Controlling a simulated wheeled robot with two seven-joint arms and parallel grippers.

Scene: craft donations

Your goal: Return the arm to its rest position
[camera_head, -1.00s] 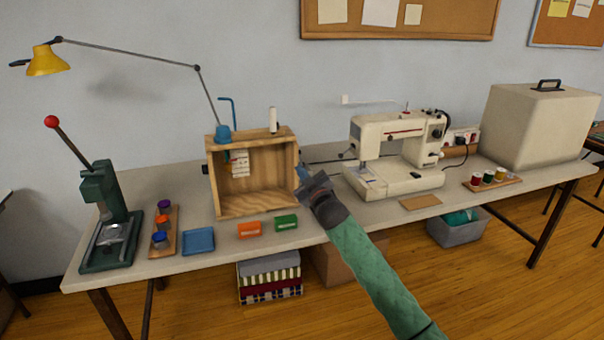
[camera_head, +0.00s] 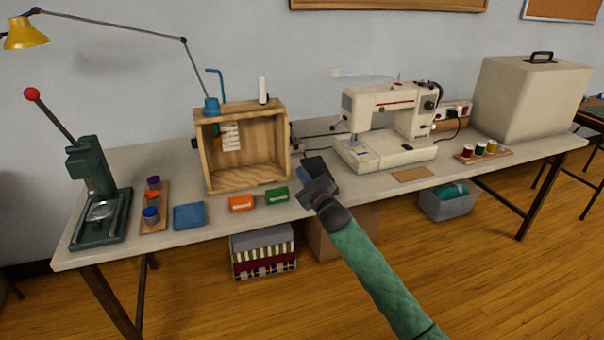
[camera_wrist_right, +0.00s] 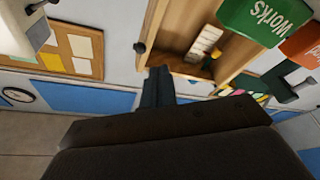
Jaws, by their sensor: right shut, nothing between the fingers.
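My right gripper (camera_head: 313,168) is shut with nothing held. My left gripper is not in view.
A green press (camera_head: 96,195) stands left. A thread rack (camera_head: 484,154) and a beige case (camera_head: 530,105) are right. Floor in front looks clear.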

